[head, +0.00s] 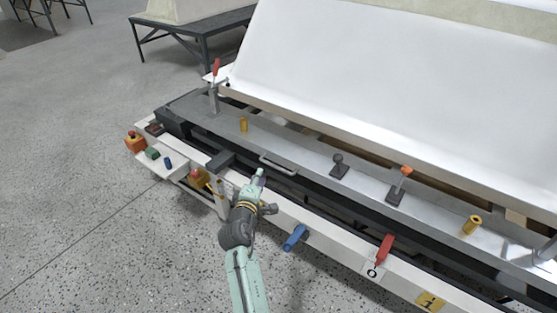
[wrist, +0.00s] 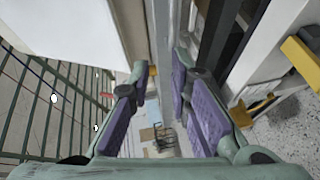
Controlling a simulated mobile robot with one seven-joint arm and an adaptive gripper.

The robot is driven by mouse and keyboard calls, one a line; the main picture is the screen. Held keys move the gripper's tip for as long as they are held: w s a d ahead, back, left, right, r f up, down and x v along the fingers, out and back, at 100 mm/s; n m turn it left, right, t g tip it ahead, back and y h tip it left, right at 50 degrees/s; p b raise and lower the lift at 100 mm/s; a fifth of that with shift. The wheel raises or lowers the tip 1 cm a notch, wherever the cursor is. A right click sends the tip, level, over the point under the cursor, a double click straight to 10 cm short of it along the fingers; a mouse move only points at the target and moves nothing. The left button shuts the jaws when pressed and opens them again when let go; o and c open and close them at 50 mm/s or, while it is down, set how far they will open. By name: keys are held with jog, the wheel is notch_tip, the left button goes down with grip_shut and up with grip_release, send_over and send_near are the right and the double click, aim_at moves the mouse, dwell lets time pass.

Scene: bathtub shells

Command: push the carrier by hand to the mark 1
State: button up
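The carrier is a long grey metal plate (head: 310,152) bearing a big white shell (head: 390,60). A bar handle (head: 278,165) is on its front edge. A red pointer (head: 384,248) hangs at the front, over the white plate marked 0 (head: 372,270). The yellow plate marked 1 (head: 430,302) is farther right on the white front rail (head: 330,246). My gripper (head: 260,174) is just left of the handle in the head view; I cannot tell if they touch. In the wrist view my gripper (wrist: 160,92) has its purple pads apart, with nothing seen held between them.
A red-handled clamp (head: 214,88), a black knob (head: 339,165) and an orange-topped lever (head: 400,186) stand on the plate. A blue handle (head: 295,237) sticks out in front. The floor in front is clear.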

aim_at(273, 165)
jog(key=shift+g+h, duration=0.3)
jog(key=shift+h, duration=0.1)
jog(key=x, duration=0.4)
jog(key=d+f+x, duration=0.1)
jog(key=x, duration=0.2)
jog(key=d+x, duration=0.1)
jog(key=x, duration=0.3)
jog(key=shift+s+f+p, duration=0.1)
jog(key=shift+f+p, duration=0.3)
jog(key=shift+f, duration=0.05)
jog(key=shift+c, duration=0.6)
grip_shut()
